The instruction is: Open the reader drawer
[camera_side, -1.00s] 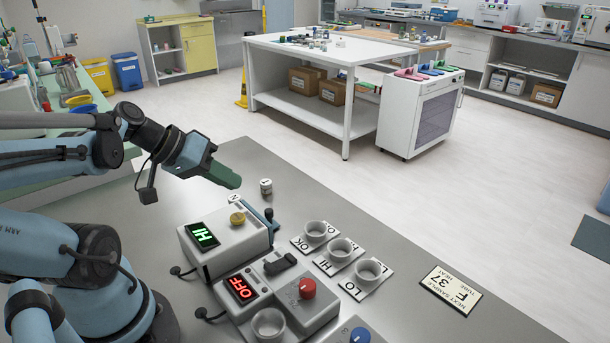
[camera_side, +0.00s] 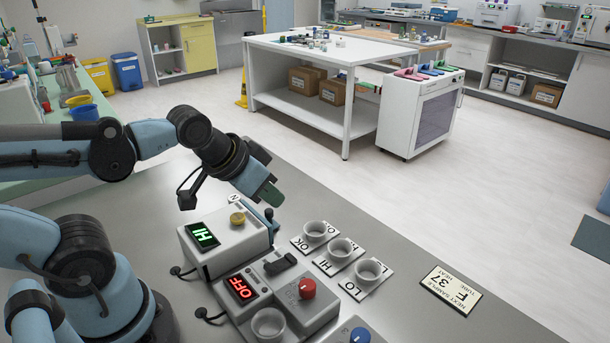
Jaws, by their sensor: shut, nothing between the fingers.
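The reader (camera_side: 222,245) is a pale grey box on the near bench, with a green display reading HI and a yellow knob (camera_side: 237,218) on top. A dark blue part like a handle (camera_side: 269,215) shows at its right end. I cannot tell for sure which part is the drawer, and I see no gap of a pulled-out drawer. My gripper (camera_side: 270,196), with green fingers, is shut and empty. It points down to the right, just above and behind the blue part in the picture. I cannot tell whether they touch.
In front of the reader is a second box (camera_side: 285,303) with a red OFF display, a red knob and a cup (camera_side: 268,324). A sample card (camera_side: 450,290) lies farther right. The grey bench (camera_side: 400,250) between is clear.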

